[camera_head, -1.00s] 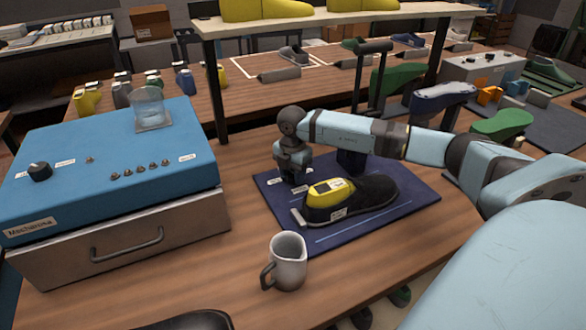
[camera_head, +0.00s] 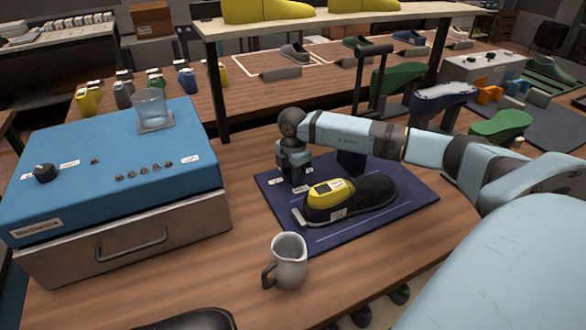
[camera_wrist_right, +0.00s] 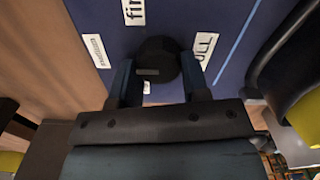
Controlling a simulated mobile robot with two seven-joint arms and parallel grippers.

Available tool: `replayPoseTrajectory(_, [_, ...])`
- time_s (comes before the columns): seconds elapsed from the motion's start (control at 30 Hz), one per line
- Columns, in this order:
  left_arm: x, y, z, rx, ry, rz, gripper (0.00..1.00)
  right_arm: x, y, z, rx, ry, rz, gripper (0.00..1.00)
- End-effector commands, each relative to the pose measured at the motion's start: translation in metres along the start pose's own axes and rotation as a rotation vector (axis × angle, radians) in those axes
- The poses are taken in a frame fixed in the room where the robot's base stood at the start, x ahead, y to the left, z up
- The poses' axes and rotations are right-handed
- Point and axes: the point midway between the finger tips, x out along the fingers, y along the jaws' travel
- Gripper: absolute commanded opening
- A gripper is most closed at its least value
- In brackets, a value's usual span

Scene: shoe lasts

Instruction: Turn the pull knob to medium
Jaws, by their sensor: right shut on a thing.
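The pull knob (camera_wrist_right: 158,59) is round and black and stands on a dark blue mat (camera_head: 405,218). It is hidden behind my right gripper in the head view. My right gripper (camera_head: 294,182) points down at the mat's back left corner. In the wrist view its two fingers (camera_wrist_right: 160,80) are shut on the knob's sides. A lighter grey bar shows on the knob's near left part. White labels lie around the knob: "medium" (camera_wrist_right: 97,51) at left, "firm" (camera_wrist_right: 133,11) above, one ending in "ULL" (camera_wrist_right: 205,50) at right. A label below is mostly covered. My left gripper is out of view.
A black shoe (camera_head: 365,193) with a yellow insert (camera_head: 331,190) lies on the mat right beside the gripper. A grey jug (camera_head: 288,262) stands in front. A blue-topped machine (camera_head: 115,160) with a drawer (camera_head: 130,245) is at left. The wood between is clear.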

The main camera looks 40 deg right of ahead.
Motion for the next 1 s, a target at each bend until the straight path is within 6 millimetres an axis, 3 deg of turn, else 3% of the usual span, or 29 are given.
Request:
replayPoseTrajectory(0.03, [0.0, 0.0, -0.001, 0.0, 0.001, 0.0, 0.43, -0.002, 0.001, 0.001, 0.001, -0.001, 0.003, 0.19])
replayPoseTrajectory(0.07, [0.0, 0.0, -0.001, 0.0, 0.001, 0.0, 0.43, -0.002, 0.001, 0.001, 0.001, -0.001, 0.003, 0.47])
replayPoseTrajectory(0.17, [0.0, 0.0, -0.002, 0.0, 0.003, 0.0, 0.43, -0.001, 0.001, 0.001, 0.0, -0.001, 0.003, 0.68])
replayPoseTrajectory(0.57, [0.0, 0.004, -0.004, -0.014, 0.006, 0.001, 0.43, -0.01, 0.001, 0.001, -0.001, -0.001, 0.002, 0.68])
replayPoseTrajectory(1.0, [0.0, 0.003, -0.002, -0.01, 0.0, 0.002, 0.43, -0.102, 0.001, 0.001, 0.0, -0.001, 0.006, 0.68])
